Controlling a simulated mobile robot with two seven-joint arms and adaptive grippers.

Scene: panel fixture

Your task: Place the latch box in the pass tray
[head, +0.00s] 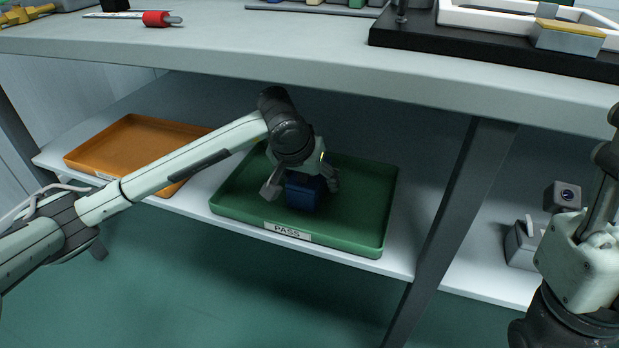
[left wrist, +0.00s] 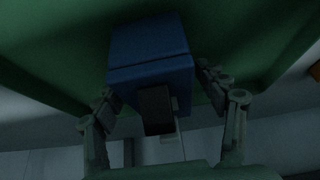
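The latch box (head: 303,192) is a blue box inside the green pass tray (head: 345,243), which has a PASS label on its front. It looks to be resting on the tray floor, near the middle. My left gripper (head: 301,186) reaches down over it with one finger on each side. The fingers look spread, with a small gap to the box. In the left wrist view, the box (left wrist: 150,50) shows a dark latch and sits between the fingertips of the left gripper (left wrist: 160,92). Part of my right arm shows at the right edge, but its gripper does not.
An orange tray (head: 130,133) lies left of the pass tray on the same lower shelf (head: 405,258). The bench top (head: 300,50) overhangs both trays. A dark upright post (head: 455,210) stands right of the pass tray. A grey device (head: 522,243) sits farther right.

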